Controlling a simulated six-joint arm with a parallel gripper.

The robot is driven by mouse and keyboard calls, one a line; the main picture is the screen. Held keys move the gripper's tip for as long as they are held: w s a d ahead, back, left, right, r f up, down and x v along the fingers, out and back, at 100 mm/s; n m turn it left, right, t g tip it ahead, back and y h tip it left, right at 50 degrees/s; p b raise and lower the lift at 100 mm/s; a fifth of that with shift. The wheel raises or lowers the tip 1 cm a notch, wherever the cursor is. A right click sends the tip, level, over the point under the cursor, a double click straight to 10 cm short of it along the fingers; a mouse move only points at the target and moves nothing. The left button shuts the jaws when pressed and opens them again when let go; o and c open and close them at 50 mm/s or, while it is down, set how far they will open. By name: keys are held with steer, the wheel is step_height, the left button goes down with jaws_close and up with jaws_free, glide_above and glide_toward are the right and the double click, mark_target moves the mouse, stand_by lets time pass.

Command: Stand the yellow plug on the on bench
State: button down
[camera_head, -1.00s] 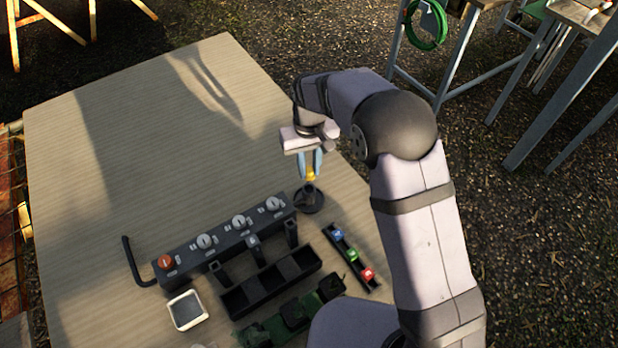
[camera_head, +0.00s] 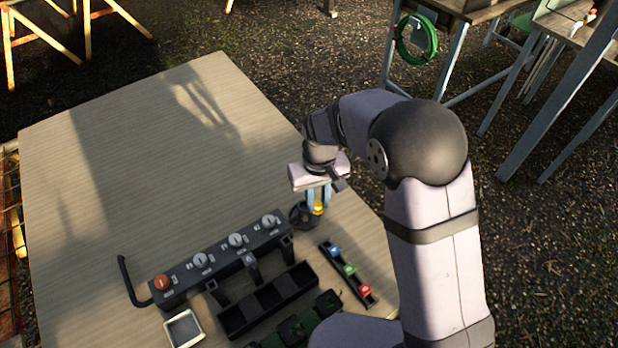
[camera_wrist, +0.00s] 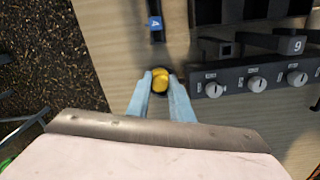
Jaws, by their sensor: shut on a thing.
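The yellow plug (camera_head: 318,208) is between the pale blue fingers of my gripper (camera_head: 319,198). The fingers are shut on it. It also shows in the wrist view (camera_wrist: 160,80), with my gripper (camera_wrist: 161,88) on both sides of it and a dark edge around its lower part. In the head view the plug is low over the wooden bench (camera_head: 150,150), just right of a black round stand (camera_head: 302,214). I cannot tell whether its lower end touches the bench, because the fingers and stand are close around it.
A dark panel with knobs (camera_head: 215,257) lies left of the gripper. A rail with blue, green and red blocks (camera_head: 349,269) lies in front. A black divided tray (camera_head: 268,300) and small white dish (camera_head: 183,328) are nearer. The bench's far left is clear.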

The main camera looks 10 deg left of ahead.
step_height(320, 180, down, 6)
steer(key=s, duration=0.1)
steer(key=shift+s+d, duration=0.2)
steer(key=shift+d, duration=0.25)
steer(key=shift+f, duration=0.3)
steer(key=shift+f+b, duration=2.1)
steer(key=shift+f, duration=0.25)
steer(key=shift+f, duration=0.3)
steer(key=c, duration=1.5)
jaws_free()
